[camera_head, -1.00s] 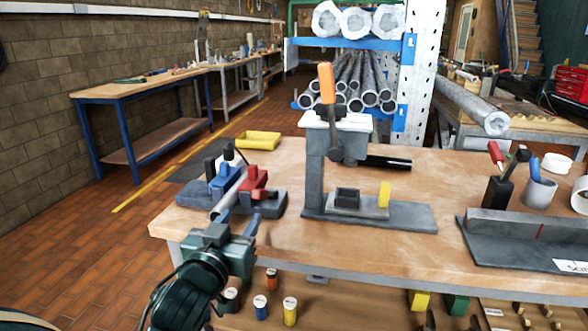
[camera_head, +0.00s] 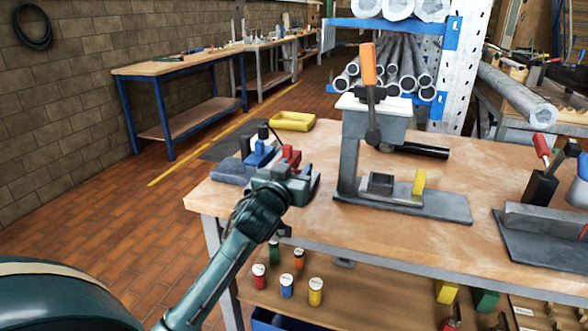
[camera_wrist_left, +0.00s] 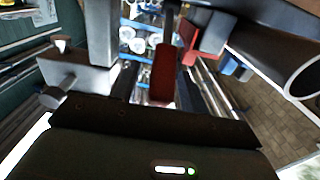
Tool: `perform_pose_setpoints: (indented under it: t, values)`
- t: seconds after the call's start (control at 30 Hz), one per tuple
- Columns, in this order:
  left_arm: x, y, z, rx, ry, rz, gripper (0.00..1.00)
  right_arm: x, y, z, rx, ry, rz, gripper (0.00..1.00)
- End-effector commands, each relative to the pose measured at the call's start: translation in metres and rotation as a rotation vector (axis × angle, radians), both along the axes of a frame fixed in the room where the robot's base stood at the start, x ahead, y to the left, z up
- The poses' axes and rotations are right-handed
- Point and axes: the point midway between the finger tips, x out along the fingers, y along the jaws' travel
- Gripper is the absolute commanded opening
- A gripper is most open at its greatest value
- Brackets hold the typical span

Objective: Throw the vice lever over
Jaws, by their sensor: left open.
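The vice (camera_head: 262,152) stands at the left end of the workbench, with blue and red jaw blocks and a black upright part. My left gripper (camera_head: 304,180) is in front of it and covers its lower right part. The gripper is open. In the left wrist view a dark red, handle-like piece (camera_wrist_left: 163,75) stands in front of the gripper's palm. It may be the lever's grip; I cannot tell whether a finger touches it. A red block (camera_wrist_left: 190,38) and a blue block (camera_wrist_left: 231,66) show to its right. The lever is not clear in the head view.
A grey press with an orange-handled lever (camera_head: 369,65) stands right of the vice on the workbench (camera_head: 300,222). A yellow tray (camera_head: 292,121) lies behind. A grey fixture (camera_head: 555,225) is at the right. Small coloured containers (camera_head: 287,286) stand on the shelf below.

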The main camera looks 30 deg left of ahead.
Motion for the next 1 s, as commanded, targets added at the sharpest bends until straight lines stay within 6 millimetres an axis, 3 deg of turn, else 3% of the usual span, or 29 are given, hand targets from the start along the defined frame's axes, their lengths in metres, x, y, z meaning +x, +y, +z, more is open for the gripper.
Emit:
perform_pose_setpoints:
  t: [0.17, 0.7, 1.0]
  values:
    - [-0.0002, -0.0001, 0.0002, 0.001, 0.0, 0.0, 0.43, -0.0002, -0.0002, 0.0002, 0.0, 0.0, 0.0, 0.44]
    - [-0.0005, -0.0002, 0.0001, 0.001, 0.0, 0.0, 0.0, -0.0003, -0.0001, 0.0006, 0.0, -0.001, 0.0, 0.44]
    - [-0.0001, -0.0002, 0.0005, 0.001, 0.001, 0.0, 0.0, -0.0004, 0.0001, 0.0013, 0.001, -0.001, -0.001, 0.44]
